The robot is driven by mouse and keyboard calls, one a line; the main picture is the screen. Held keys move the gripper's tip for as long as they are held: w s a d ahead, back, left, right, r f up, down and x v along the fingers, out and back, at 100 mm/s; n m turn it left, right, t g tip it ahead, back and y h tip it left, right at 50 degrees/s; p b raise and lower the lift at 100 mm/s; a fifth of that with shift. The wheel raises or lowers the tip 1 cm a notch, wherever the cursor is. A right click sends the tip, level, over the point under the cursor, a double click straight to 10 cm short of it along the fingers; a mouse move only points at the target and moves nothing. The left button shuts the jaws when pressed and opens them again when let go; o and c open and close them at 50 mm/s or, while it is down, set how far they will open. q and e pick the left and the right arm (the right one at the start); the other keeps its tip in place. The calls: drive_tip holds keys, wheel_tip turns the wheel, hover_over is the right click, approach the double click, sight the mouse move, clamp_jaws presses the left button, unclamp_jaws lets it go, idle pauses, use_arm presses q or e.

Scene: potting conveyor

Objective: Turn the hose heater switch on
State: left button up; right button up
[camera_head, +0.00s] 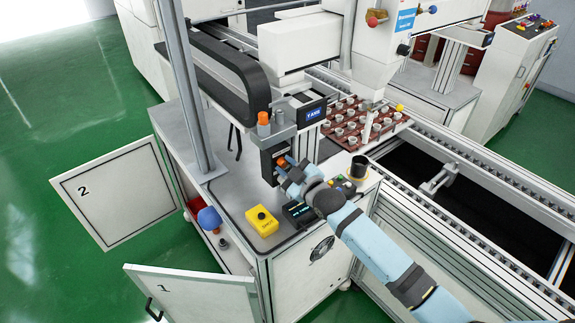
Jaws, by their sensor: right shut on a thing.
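My right gripper (284,166) reaches in from the lower right. Its fingertips are at the orange switch and shut on it, partly hiding it. The switch's position, on or off, cannot be told. My left gripper is not in view.
A yellow button box (262,221) and a small dark display (297,211) sit on the machine top (229,190). A black cup (359,167) stands right of my gripper. Cabinet doors 2 (118,193) and 1 (195,295) hang open. A brown tray (362,124) of white pots is behind.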

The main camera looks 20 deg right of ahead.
drive_tip(key=m+p, duration=0.1)
drive_tip(key=m, duration=0.3)
drive_tip(key=shift+r, duration=0.1)
drive_tip(key=m+p, duration=0.1)
drive_tip(key=m, duration=0.4)
drive_tip(key=shift+m+p, duration=0.3)
drive_tip(key=shift+m, duration=0.1)
drive_tip(key=o, duration=0.6)
drive_tip(key=shift+o, duration=0.2)
drive_tip(key=shift+s, duration=0.1)
drive_tip(key=b+v, duration=0.2)
drive_tip(key=v, duration=1.1)
drive_tip(key=shift+s, duration=0.3)
